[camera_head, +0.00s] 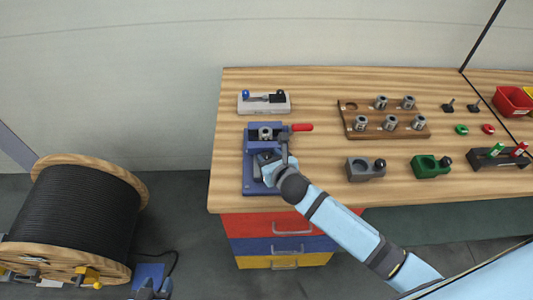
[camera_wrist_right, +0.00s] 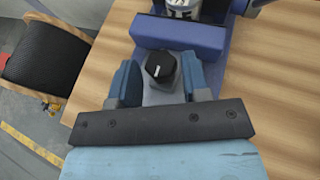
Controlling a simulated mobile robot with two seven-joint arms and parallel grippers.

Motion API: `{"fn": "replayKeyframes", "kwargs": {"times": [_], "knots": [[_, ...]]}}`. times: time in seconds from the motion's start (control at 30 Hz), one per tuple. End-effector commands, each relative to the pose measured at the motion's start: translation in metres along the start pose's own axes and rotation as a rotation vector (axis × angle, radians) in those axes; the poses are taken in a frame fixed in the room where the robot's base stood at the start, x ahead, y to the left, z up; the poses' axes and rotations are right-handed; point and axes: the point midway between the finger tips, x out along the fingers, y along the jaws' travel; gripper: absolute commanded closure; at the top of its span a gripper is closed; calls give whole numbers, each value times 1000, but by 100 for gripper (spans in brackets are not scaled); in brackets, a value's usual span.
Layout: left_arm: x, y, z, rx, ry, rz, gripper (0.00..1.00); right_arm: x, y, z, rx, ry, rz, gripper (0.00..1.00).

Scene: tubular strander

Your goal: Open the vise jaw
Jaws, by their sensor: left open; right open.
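The blue vise (camera_head: 249,178) sits on the left part of the wooden bench. It has a red-ended lever (camera_head: 301,127), and a metal cylindrical part (camera_head: 265,133) is at its far end. My right gripper (camera_head: 268,167) is over the near part of the vise. In the right wrist view, my right gripper (camera_wrist_right: 160,75) is open, its blue fingers on either side of a black knob (camera_wrist_right: 160,67) with a white line. A blue vise jaw block (camera_wrist_right: 178,37) lies just beyond. I cannot tell whether the fingers touch the knob.
A grey fixture (camera_head: 264,103) lies behind the vise. A wooden rack (camera_head: 385,120) with several metal cylinders stands to the right, with grey (camera_head: 365,170) and green (camera_head: 430,167) blocks before it. A black cable spool (camera_head: 75,210) stands on the floor at left.

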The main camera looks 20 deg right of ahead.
Motion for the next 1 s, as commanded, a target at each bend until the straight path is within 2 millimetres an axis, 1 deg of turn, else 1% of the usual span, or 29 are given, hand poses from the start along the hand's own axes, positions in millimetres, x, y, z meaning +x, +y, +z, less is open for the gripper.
{"fn": "replayKeyframes", "kwargs": {"times": [0.03,0.1,0.2,0.5,0.53,0.57,0.6,0.67,0.7,0.73,0.83,1.0], "knots": [[0,0,0,0,0,-1,57,7,0,0,0,1,-1,57],[0,0,0,0,0,-1,57,14,0,0,0,0,-1,57],[0,0,-1,0,0,-1,57,20,0,0,1,0,0,57],[0,0,0,0,-1,0,57,22,0,0,0,0,0,57],[0,0,0,0,-1,1,57,22,0,0,0,1,0,59],[0,1,0,0,-1,1,57,22,0,0,0,0,0,66],[0,1,0,0,-1,1,57,22,0,0,0,0,0,75],[0,1,0,0,-1,2,57,22,0,0,0,1,0,89],[0,1,0,0,-1,2,57,22,0,0,0,1,0,98],[0,1,0,0,-1,3,57,22,0,0,0,1,0,100],[-2,2,-3,0,-2,3,57,20,1,0,0,2,0,100],[-10,0,-14,2,1,-2,57,2,8,-6,-3,3,1,100]]}}
